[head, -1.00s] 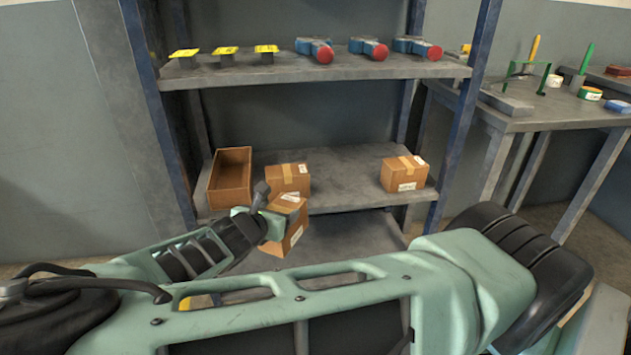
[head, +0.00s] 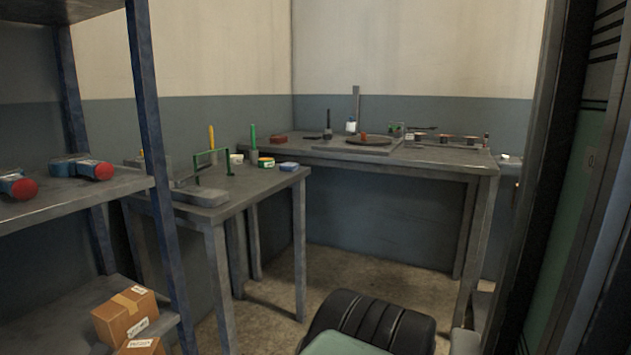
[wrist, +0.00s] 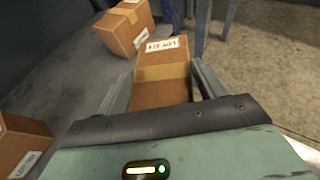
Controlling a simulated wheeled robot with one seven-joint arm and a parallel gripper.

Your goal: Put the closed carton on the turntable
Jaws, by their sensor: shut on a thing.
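My gripper (wrist: 167,72) is shut on a closed brown carton (wrist: 162,93) with tan tape and a white label, its fingers on either side of it. The top of this carton seems to show at the bottom edge of the head view (head: 140,348); my gripper is out of that view. The turntable (head: 368,140), a flat brown disc, lies on the far grey table in the head view, well away from the carton. A small reddish thing shows at the disc's edge.
Another taped carton (head: 125,312) stands on the lower shelf (head: 165,322), close beyond the held one in the wrist view (wrist: 125,28). A further carton (wrist: 20,145) is at the wrist view's left. A blue shelf post (head: 155,160) and a side table (head: 220,205) stand nearby.

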